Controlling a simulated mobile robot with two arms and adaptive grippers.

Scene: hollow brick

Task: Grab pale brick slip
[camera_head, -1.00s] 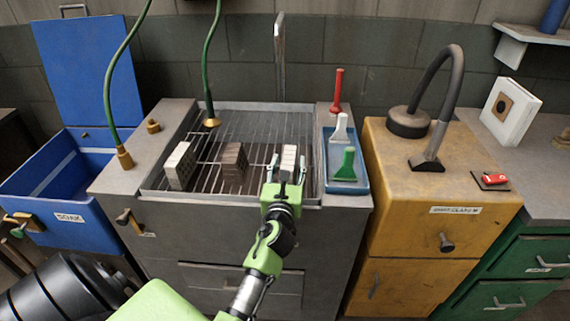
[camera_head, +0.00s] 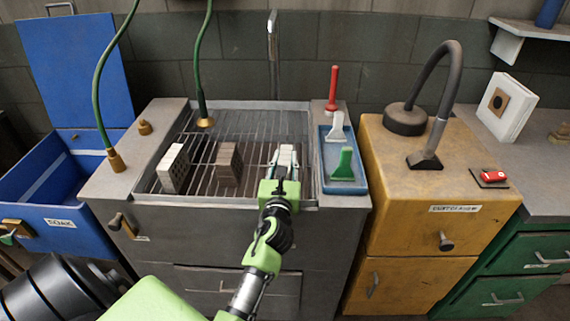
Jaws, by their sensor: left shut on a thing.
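My left gripper (camera_head: 285,168) is shut on a pale brick slip (camera_head: 286,154) at the right part of the wire rack (camera_head: 215,187). The slip shows between and beyond the fingers, and its near end is partly hidden by them. I cannot tell whether it touches the rack or is lifted off it. A pale hollow brick (camera_head: 173,167) and a brown brick (camera_head: 229,163) stand on the rack to the left, apart from the gripper. My right gripper is not in view.
Green hoses (camera_head: 203,60) hang over the left side. A yellow cabinet (camera_head: 400,215) stands right, and a blue bin (camera_head: 50,205) left.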

